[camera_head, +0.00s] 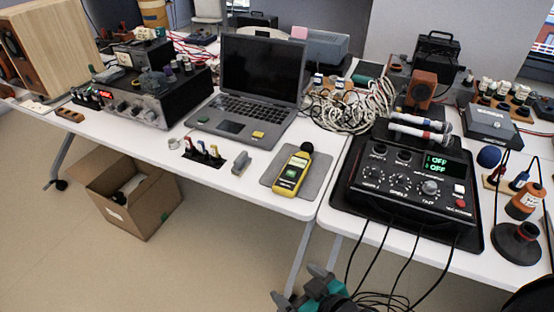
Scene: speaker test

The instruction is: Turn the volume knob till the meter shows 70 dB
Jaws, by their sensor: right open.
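A yellow sound level meter (294,172) lies on a grey mat (313,184) near the table's front edge. Its green screen is too small to read. A black control box (408,176) stands to its right, with several knobs and a green display that seems to read OFF on two lines. A larger silver knob (430,187) is on its panel. I cannot tell which knob is the volume knob. My right gripper (302,284), teal and dark, is open and empty at the bottom, below the table edge and apart from the box. My left gripper is not in view.
An open laptop (256,84) stands behind the meter. A dark amplifier with an orange display (137,111) and a wooden speaker (45,48) are at left. A cardboard box (128,194) is on the floor. Black cables (398,265) hang in front of the control box. A microphone stand (517,243) is at right.

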